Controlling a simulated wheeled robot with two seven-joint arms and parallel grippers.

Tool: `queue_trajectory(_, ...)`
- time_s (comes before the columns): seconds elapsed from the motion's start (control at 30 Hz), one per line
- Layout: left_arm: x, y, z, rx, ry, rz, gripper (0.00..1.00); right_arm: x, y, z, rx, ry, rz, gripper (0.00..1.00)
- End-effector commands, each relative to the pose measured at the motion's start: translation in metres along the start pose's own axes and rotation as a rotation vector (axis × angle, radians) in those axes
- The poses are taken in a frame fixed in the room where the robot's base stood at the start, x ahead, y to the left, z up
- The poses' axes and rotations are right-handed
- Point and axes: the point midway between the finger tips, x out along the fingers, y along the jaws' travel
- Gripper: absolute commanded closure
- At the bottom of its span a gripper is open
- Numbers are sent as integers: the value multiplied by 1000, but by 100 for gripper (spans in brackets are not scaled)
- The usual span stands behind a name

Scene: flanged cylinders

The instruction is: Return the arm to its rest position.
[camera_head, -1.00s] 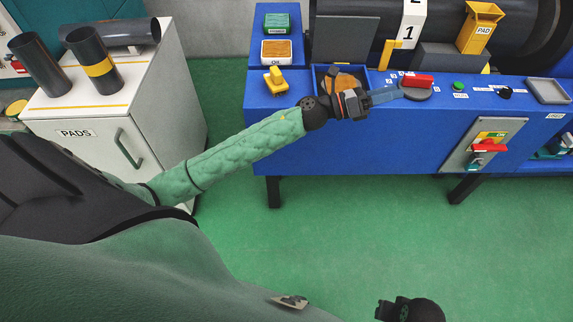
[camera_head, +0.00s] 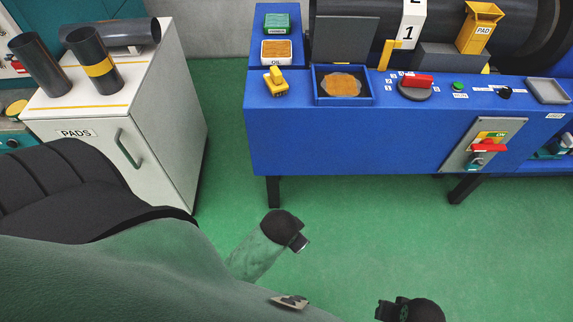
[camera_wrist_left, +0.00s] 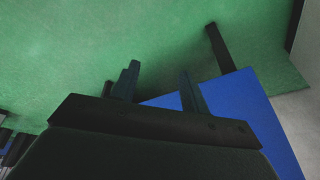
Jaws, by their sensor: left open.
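My left arm is drawn back below the front of the blue bench (camera_head: 350,140), over the green floor. Its dark wrist and left gripper (camera_head: 302,243) show only in part in the head view. In the left wrist view the two dark fingers of the left gripper (camera_wrist_left: 158,86) stand apart with nothing between them. Part of my right gripper (camera_head: 386,311) shows at the bottom edge of the head view; its jaws are not clear.
On the bench an orange round pad (camera_head: 342,86) lies in a blue square tray (camera_head: 322,101). A red-handled dial (camera_head: 416,84) and a red lever (camera_head: 488,146) are on the bench. A white cabinet (camera_head: 165,140) stands left. The floor between is clear.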

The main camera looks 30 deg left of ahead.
Motion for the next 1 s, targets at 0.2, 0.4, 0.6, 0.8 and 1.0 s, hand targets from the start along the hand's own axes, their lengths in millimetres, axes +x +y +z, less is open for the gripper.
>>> queue_trajectory(0.2,-10,29,54,-119,-177,109,55,0,0,0,0,0,0,64)
queue_trajectory(0.4,-10,31,57,-127,-191,117,55,0,0,0,0,0,0,64)
queue_trajectory(0.6,-10,31,57,-125,-190,116,55,0,0,0,0,0,0,64)
queue_trajectory(0.8,-10,31,56,-125,-189,115,55,0,0,0,0,0,0,64)
queue_trajectory(1.0,-10,31,56,-125,-188,115,55,0,0,0,0,0,0,64)
